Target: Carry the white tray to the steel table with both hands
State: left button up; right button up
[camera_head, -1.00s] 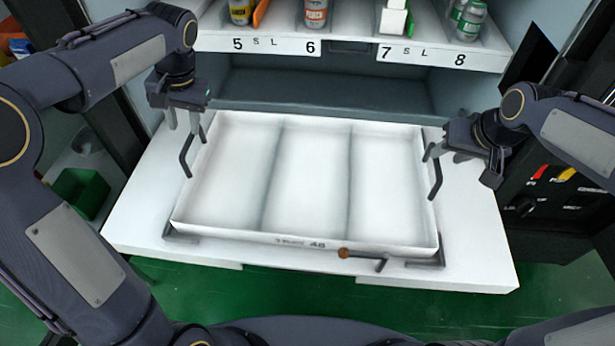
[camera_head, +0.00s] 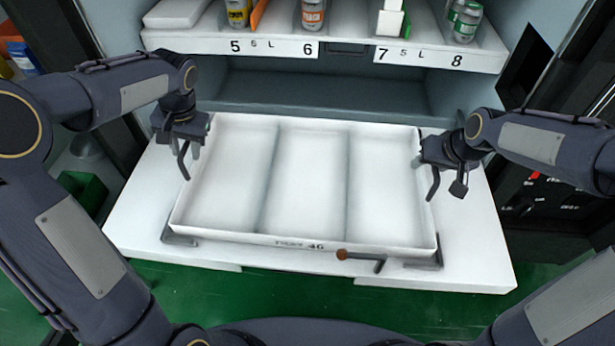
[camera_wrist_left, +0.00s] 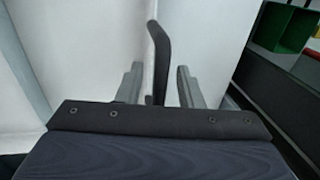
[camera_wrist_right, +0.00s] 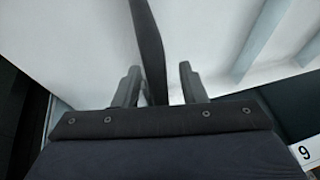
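The white tray (camera_head: 305,185) has three empty compartments and rests on the white pull-out shelf of the machine. A dark bar handle stands at each short side. My left gripper (camera_head: 187,143) is at the left handle (camera_head: 183,162); in the left wrist view its fingers (camera_wrist_left: 157,85) stand apart on either side of the handle (camera_wrist_left: 160,50). My right gripper (camera_head: 432,160) is at the right handle (camera_head: 433,185); in the right wrist view its open fingers (camera_wrist_right: 158,88) straddle that handle (camera_wrist_right: 148,40). The steel table is not identifiable in view.
The machine's upper shelf (camera_head: 345,50) with bottles and slot numbers 5 to 8 stands behind the tray. A green bin (camera_head: 83,192) is at left. Green floor lies in front.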

pick_arm(q)
grip_shut()
pick_arm(e)
grip_shut()
jog(key=shift+r, duration=0.1)
dwell(1.1)
